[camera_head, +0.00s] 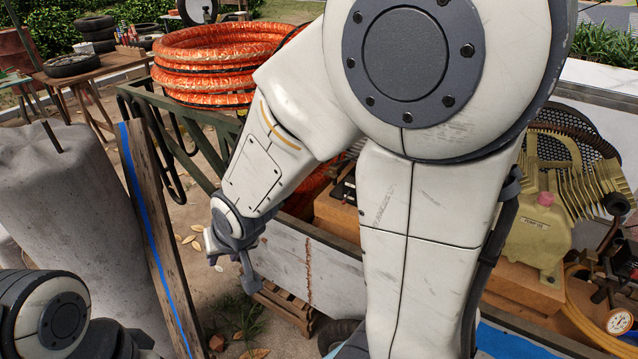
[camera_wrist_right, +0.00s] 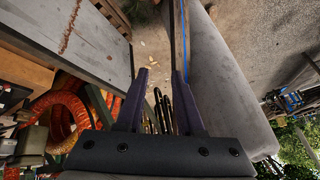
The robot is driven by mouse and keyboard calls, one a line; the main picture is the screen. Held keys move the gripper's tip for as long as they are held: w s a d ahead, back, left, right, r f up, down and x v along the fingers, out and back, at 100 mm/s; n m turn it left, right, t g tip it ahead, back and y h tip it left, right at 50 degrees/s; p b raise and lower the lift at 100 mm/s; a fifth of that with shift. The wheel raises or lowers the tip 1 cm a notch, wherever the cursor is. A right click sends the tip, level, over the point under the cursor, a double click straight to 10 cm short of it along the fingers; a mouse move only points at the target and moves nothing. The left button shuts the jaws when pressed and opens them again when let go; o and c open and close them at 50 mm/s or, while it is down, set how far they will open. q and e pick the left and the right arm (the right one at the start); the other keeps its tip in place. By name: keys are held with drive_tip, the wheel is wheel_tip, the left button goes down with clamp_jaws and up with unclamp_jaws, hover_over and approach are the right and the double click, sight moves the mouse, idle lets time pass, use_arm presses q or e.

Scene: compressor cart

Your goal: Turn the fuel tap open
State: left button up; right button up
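I cannot make out the fuel tap in either view; my right arm covers much of the cart in the head view. The finned compressor pump (camera_head: 540,235) with a pink cap shows at the right of the head view. My right gripper (camera_head: 246,272) hangs past the cart's left end, beside its pale side panel (camera_head: 310,265) and well away from the pump. In the right wrist view my right gripper (camera_wrist_right: 163,74) has its two fingers apart with nothing between them. Only links of my left arm show at the lower left; its gripper is out of view.
A blue-striped plank (camera_head: 150,235) and a grey concrete block (camera_head: 65,190) stand left of my right gripper. Orange coiled hose (camera_head: 215,60) lies on a green rack behind. A pressure gauge (camera_head: 619,321) is at the lower right. A pallet (camera_head: 285,305) lies below the panel.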

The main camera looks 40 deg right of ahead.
drive_tip(key=w+d+f+m+t+h+b, duration=0.1)
drive_tip(key=w+d+f+m+t+b, duration=0.4)
drive_tip(key=w+d, duration=0.4)
drive_tip(key=m+t+h+b, duration=0.6)
drive_tip(key=m+h+b, duration=0.1)
drive_tip(key=m, duration=0.8)
approach(330, 175)
drive_tip(key=p+x, duration=0.1)
drive_tip(key=x, duration=0.6)
drive_tip(key=shift+w+d+f, duration=0.15)
drive_tip(key=shift+w, duration=0.25)
use_arm(q)
wheel_tip(330, 175, down, 13)
drive_tip(key=shift+d, duration=0.1)
use_arm(e)
clamp_jaws()
